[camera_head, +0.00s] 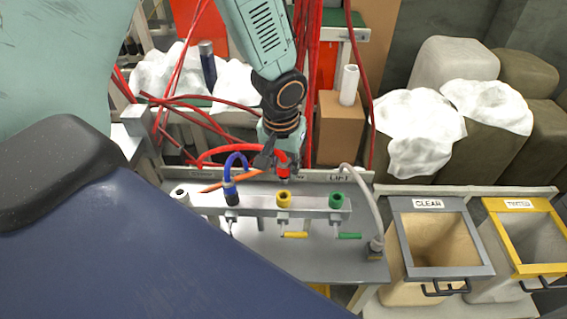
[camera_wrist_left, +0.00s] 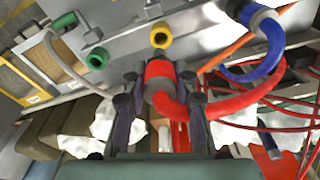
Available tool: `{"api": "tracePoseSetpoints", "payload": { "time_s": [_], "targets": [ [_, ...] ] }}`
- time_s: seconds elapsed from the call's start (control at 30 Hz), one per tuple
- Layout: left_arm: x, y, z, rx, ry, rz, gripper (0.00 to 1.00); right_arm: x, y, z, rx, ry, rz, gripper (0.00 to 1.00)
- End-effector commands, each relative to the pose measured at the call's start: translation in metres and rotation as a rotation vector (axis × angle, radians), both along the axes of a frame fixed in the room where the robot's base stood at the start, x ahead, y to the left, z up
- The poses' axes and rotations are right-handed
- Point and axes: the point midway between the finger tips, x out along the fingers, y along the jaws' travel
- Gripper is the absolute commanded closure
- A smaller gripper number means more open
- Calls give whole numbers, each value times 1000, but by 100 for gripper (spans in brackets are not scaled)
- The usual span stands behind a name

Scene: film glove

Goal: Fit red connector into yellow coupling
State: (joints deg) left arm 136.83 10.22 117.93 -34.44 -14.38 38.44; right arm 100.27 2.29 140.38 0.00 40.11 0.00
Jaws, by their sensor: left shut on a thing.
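My left gripper (camera_head: 277,158) comes down from the top of the head view and is shut on the red connector (camera_head: 282,172). In the left wrist view the gripper's fingers (camera_wrist_left: 158,88) lie on both sides of the red connector (camera_wrist_left: 160,70), with its red hose curving off to the right. The yellow coupling (camera_head: 283,199) stands on the grey manifold rail, just below the connector in the head view. It also shows in the left wrist view (camera_wrist_left: 160,36), right ahead of the connector's end. A small gap seems to part them. My right gripper is not in view.
A blue hose connector (camera_head: 231,192) sits on the rail left of the yellow coupling, and a green coupling (camera_head: 335,201) is to the right. Yellow and green lever handles hang below. An orange strip (camera_head: 230,181) lies behind the rail. Bins (camera_head: 437,245) stand at the right.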

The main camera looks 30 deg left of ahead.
Motion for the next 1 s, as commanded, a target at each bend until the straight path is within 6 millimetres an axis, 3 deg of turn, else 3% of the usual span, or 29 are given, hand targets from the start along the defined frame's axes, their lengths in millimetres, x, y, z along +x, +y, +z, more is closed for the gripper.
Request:
{"api": "tracePoseSetpoints", "payload": {
  "time_s": [0.1, 0.4, 1.0],
  "targets": [
    [0, 0, -16, 0, 0, 0, 100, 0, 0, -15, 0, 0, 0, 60],
    [0, 0, -38, -1, 0, 0, 100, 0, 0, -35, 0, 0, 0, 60],
    [0, 0, -38, -1, 0, 0, 100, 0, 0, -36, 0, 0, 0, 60]
  ]
}}
